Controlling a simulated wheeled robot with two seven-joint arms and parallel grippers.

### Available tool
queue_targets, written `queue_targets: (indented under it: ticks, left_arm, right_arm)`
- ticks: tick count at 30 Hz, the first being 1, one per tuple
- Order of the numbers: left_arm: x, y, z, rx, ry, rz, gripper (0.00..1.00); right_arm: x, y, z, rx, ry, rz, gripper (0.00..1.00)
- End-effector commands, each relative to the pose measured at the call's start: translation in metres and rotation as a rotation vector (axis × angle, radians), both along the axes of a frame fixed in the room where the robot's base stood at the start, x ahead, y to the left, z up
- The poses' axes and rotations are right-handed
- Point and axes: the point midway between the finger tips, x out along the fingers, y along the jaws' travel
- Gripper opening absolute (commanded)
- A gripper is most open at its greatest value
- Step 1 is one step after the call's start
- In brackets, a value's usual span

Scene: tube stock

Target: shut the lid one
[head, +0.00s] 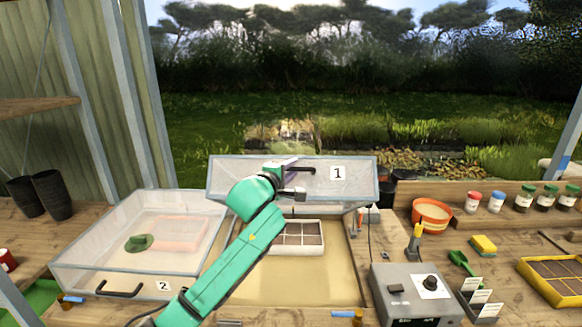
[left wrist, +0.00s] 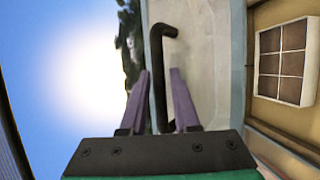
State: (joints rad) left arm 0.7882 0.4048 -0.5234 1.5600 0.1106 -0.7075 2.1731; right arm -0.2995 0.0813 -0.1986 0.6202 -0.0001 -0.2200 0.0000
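The lid marked 1 (head: 228,178) is a clear, grey-framed panel that stands raised at the back of the middle bed. Its black bar handle (left wrist: 158,85) shows in the left wrist view, with a bent end. My left gripper (head: 303,172) is at the lid's front face, beside the number label. In the left wrist view my left gripper (left wrist: 160,74) is open, with one purple finger on each side of the handle and gaps between. The arm hides part of the lid and bed. My right gripper is not in view.
Under the lid, a seed tray (head: 298,250) sits in the open sandy bed (head: 262,288). To the left, the clear lid marked 2 (head: 85,270) lies shut. A grey control box (head: 415,300), orange pot (head: 432,214) and several jars stand to the right.

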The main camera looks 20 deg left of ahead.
Motion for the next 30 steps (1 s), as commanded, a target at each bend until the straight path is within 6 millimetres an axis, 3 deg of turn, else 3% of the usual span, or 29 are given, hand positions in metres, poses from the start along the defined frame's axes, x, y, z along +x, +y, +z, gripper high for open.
queue_targets:
  ticks: [3, 5, 6, 30]
  left_arm:
    - [-0.0003, 0.0000, -0.0005, 0.000, 0.000, 0.000, 0.30]
    - [-0.0004, 0.0000, -0.0006, 0.000, 0.001, 0.000, 0.07]
    - [-0.0004, 0.0001, -0.0006, 0.000, 0.001, 0.000, 0.00]
    - [-0.0005, 0.0004, -0.0009, 0.000, 0.002, 0.001, 0.00]
  right_arm:
    - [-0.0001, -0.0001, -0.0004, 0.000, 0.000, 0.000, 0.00]
    - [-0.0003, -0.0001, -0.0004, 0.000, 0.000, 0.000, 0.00]
    - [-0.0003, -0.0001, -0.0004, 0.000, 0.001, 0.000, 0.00]
    - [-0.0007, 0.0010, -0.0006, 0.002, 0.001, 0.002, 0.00]
